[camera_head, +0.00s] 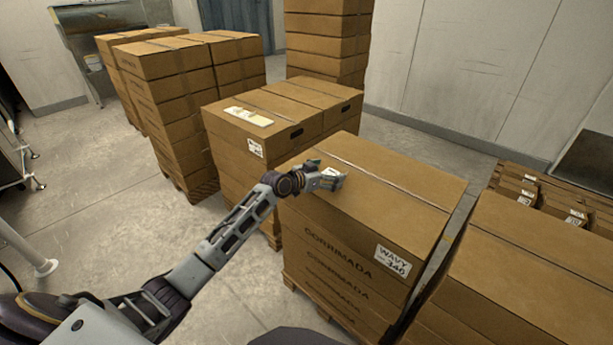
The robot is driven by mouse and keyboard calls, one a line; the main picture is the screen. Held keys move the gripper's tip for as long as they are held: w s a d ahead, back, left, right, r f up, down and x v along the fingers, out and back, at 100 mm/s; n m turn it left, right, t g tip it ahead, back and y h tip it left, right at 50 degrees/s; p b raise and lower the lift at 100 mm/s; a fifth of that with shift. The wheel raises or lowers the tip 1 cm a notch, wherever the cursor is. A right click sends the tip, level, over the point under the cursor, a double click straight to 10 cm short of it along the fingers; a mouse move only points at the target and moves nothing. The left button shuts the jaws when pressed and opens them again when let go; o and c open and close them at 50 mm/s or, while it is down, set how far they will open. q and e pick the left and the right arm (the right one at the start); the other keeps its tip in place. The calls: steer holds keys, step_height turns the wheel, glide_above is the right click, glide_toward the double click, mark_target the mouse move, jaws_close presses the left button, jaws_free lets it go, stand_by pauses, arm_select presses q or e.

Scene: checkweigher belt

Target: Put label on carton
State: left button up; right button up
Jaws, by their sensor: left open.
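A large brown carton (390,185) printed "CORRIMADA" stands in the middle on a pallet, with a tape seam along its top. A white label (392,262) reading "WAVY 340" is on its front face at the right. My left gripper (333,180) is open at the carton's upper left top. A small pale patch shows among its fingers; I cannot tell whether it is a label or part of the gripper. Whether the fingers touch the carton is unclear. My right gripper is not in view.
A pale pad or stack of sheets (248,116) lies on the carton stack behind (225,135). Another large carton (540,260) stands close at the right. More stacks stand at the back left (165,90) and back centre (328,45). The floor at left (130,210) is clear.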

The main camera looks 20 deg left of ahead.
arm_select(q)
steer(key=shift+s+a+r, duration=0.15)
steer(key=shift+s+a, duration=0.2)
steer(key=shift+s, duration=0.05)
steer(key=v, duration=0.2)
steer(key=shift+s+a+r, duration=0.1)
steer(key=shift+s+r, duration=0.15)
steer(key=v, duration=0.3)
steer(key=shift+s, duration=0.15)
steer(key=v, duration=0.4)
steer(key=shift+s+a+r+p, duration=0.15)
steer(key=shift+s+r+p, duration=0.05)
steer(key=shift+s+p, duration=0.15)
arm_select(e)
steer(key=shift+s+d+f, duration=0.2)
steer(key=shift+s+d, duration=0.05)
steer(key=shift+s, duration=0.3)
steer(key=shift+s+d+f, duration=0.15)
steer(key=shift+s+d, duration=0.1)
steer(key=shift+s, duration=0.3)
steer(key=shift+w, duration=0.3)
